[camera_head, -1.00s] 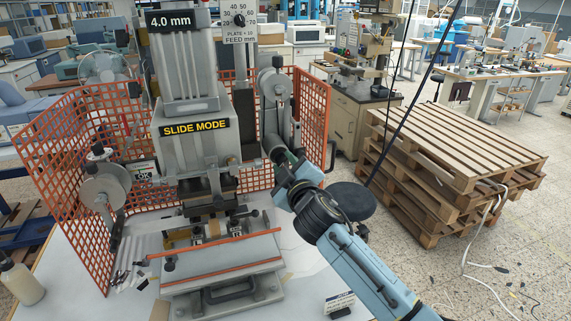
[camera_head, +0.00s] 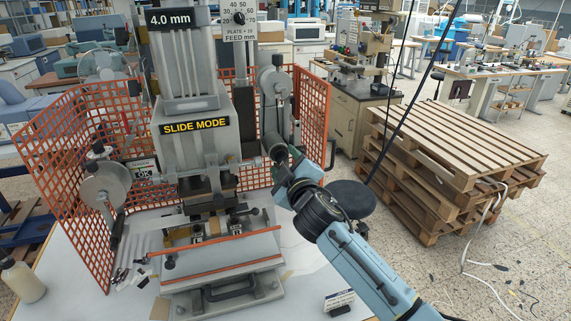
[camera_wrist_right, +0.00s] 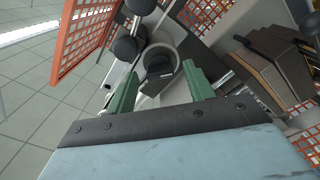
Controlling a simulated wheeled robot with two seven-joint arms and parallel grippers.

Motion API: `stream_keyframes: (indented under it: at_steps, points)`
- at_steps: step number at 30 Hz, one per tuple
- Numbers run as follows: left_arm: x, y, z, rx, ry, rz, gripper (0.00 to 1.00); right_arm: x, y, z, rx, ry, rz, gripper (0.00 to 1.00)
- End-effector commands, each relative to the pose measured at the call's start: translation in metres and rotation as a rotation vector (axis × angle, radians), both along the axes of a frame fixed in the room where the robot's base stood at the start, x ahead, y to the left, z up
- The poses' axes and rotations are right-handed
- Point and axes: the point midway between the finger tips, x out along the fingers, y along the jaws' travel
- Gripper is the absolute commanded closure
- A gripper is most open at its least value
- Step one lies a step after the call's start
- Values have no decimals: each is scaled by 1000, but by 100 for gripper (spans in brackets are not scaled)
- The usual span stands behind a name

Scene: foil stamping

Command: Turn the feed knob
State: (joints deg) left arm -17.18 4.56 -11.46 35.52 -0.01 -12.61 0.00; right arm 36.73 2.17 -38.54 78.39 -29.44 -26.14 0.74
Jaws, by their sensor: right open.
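The stamping machine (camera_head: 195,130) stands on the white table, with a feed dial plate (camera_head: 238,35) marked "FEED mm" at its top. A small dark knob (camera_head: 239,18) sits on that dial. My right gripper (camera_head: 284,158) is at the machine's right side, close to a grey cylinder (camera_head: 274,147); touching or apart cannot be told. In the right wrist view its green fingers (camera_wrist_right: 160,92) are spread, with a dark round part (camera_wrist_right: 158,64) in a grey ring beyond and between them. Whether this part is the feed knob is unclear. My left gripper is out of view.
An orange mesh guard (camera_head: 312,115) stands behind and right of the machine, near my right gripper. A handwheel (camera_head: 105,185) is at the machine's left. A bottle (camera_head: 20,282) stands at the table's left. Pallets (camera_head: 450,150) are stacked on the floor at right.

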Motion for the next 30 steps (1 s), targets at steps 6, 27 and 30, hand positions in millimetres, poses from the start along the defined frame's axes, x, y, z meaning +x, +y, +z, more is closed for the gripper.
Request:
stream_keyframes:
  at_steps: [6,27,30]
  points:
    - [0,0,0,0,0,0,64,-6,-2,-1,1,0,0,47]
    - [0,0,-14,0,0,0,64,-107,-34,-2,1,1,1,47]
    - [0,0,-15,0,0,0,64,-117,-38,-2,1,1,1,47]
